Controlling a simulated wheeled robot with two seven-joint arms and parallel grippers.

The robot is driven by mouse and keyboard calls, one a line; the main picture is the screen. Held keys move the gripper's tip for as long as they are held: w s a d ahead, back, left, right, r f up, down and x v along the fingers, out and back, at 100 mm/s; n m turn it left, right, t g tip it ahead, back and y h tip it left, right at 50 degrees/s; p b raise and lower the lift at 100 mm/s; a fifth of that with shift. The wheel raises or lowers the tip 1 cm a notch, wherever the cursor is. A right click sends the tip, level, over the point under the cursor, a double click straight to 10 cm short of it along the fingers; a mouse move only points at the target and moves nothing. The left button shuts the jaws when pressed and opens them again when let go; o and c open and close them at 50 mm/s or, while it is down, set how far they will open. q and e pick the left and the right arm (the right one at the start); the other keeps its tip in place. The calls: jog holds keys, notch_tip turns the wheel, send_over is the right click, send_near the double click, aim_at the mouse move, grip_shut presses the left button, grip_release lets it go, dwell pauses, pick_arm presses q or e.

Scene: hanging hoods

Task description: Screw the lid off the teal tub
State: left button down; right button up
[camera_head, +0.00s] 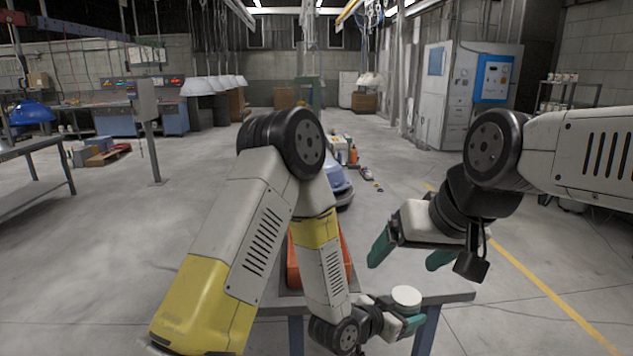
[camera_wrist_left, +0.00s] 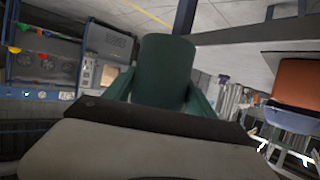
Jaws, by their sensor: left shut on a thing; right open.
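The white lid (camera_head: 406,296) shows as a round pale disc on top of the tub, near the table's front edge in the head view. My left gripper (camera_head: 408,320) is shut on the teal tub, just below the lid. In the left wrist view the dark teal tub (camera_wrist_left: 165,68) stands between the two teal fingers; its lid cannot be made out there. My right gripper (camera_head: 412,258) is open and empty, above the lid and apart from it. The tub's lower part is hidden in the head view.
A grey table (camera_head: 455,297) lies behind the tub. An orange bin (camera_head: 293,265) sits on it, partly hidden by my left arm. A blue rounded hood (camera_head: 343,188) is beyond the table. The floor to the right is clear.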

pick_arm(q)
jog(key=w+a+r+n+t+y, duration=0.1)
jog(key=w+a+n+t+y, duration=0.35)
jog(key=a, duration=1.35)
jog(key=w+a+r+n+t+y, duration=0.1)
jog(key=w+a+n+y, duration=0.65)
jog(key=a, duration=1.05)
pick_arm(e)
jog(key=shift+c, duration=1.4)
jog(key=w+a+f+n+g+h, duration=0.1)
jog(key=w+a+n+g, duration=0.1)
jog(key=w+a, duration=0.35)
jog(key=w+a+f+n+g+h, duration=0.1)
jog(key=w+a+g, duration=0.1)
jog(key=w, duration=0.7)
jog(key=w+a+f+n+g, duration=0.2)
jog(key=w+a+f, duration=0.9)
jog(key=w, duration=0.1)
pick_arm(q)
jog(key=s+d+f+m+g+h, duration=0.1)
jog(key=d+m+g+h, duration=0.2)
jog(key=d+m+h, duration=0.7)
jog(key=shift+d+f, duration=0.4)
jog(key=shift+d, duration=0.35)
pick_arm(e)
notch_tip(320, 180, down, 7)
jog(key=shift+d, duration=0.15)
